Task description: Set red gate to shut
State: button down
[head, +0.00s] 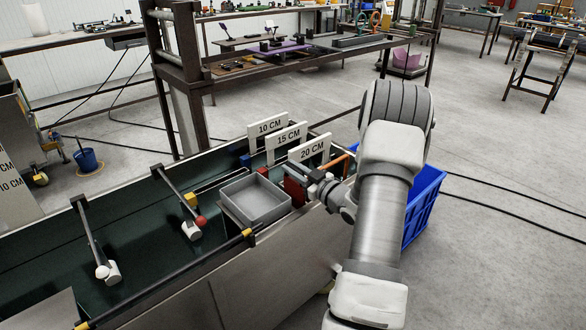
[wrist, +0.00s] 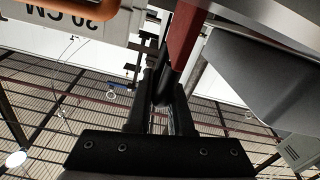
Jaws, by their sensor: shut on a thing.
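The red gate (head: 294,190) is a small red panel at the right end of the green-lined machine, just below the 20 CM sign (head: 309,151). My gripper (head: 316,183) reaches it from the right, with my arm over the machine's right end. In the wrist view, the red gate (wrist: 183,34) runs down to my fingers (wrist: 166,92), which are shut on its dark lower part. The far side of the gate is hidden in the head view.
A grey tray (head: 256,199) sits left of the gate. The 10 CM sign (head: 268,126) and 15 CM sign (head: 287,139) stand behind. An orange bar (head: 338,163) is near my gripper. A blue crate (head: 424,205) stands on the floor to the right.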

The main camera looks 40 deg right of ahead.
notch_tip(320, 180, down, 3)
jog(key=shift+d+r+b, duration=0.1)
jog(key=shift+d+b, duration=0.05)
jog(key=shift+b, duration=0.6)
jog(key=shift+r, duration=0.1)
jog(key=c, duration=0.8)
grip_release()
jog(key=shift+c, duration=0.2)
jog(key=shift+s, duration=0.15)
jog(key=s+d+p, duration=0.1)
jog(key=s+p, duration=0.2)
jog(key=s, duration=1.4)
jog(key=shift+d, duration=0.2)
jog(key=shift+s, duration=0.1)
